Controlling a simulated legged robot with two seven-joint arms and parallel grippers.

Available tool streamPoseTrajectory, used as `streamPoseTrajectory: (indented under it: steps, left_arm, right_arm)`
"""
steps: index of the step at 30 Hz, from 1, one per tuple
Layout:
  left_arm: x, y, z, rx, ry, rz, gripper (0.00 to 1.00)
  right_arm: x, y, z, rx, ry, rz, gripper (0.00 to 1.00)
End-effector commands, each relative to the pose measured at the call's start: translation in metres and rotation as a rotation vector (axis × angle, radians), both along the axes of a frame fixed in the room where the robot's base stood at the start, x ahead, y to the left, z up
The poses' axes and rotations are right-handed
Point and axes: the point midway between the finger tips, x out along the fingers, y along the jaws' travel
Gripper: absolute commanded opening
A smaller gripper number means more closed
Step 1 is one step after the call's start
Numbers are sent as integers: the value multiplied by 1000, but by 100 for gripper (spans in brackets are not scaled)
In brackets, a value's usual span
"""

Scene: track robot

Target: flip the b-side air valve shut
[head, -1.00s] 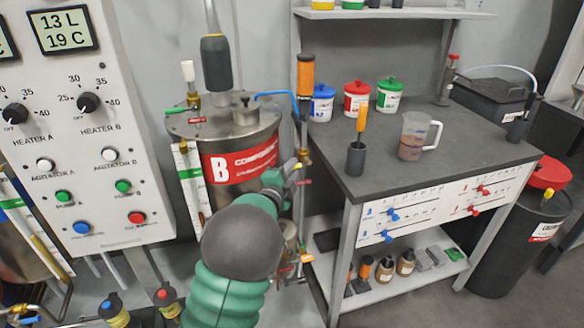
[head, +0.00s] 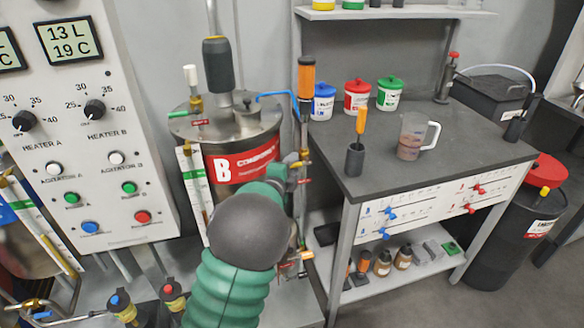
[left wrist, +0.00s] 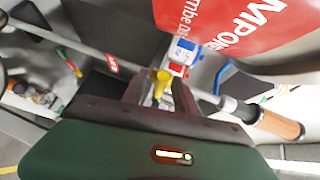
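The B tank (head: 242,150) is a steel drum with a red label. A thin pipe with small fittings runs upright at its right side. My left gripper (head: 288,168) reaches this pipe beside the label, mostly hidden behind my own wrist. In the left wrist view, a small yellow lever (left wrist: 161,78) shows between the two dark fingertips of my left gripper (left wrist: 160,92). The fingers are apart. I cannot tell whether they touch the lever. A red tag (left wrist: 112,63) hangs on the pipe close by. My right gripper is not in view.
A grey workbench (head: 440,150) with cups and a jug (head: 411,138) stands right of the tank. The control panel (head: 100,120) is at the left. An orange-handled tool (head: 306,78) stands upright by the pipe. A black drum (head: 505,230) stands at the right.

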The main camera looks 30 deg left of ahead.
Motion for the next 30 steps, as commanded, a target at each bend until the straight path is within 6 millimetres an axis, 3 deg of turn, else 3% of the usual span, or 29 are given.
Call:
streamPoseTrajectory:
  steps: [5,15,21,30]
  left_arm:
    - [-14,-3,4,-2,0,1,35]
    - [-105,-24,21,-5,-1,2,35]
    - [-148,-33,27,-2,1,1,35]
    - [-161,-37,26,0,2,0,35]
  right_arm:
    - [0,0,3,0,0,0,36]
    - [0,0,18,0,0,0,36]
    - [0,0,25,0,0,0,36]
    - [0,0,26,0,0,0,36]
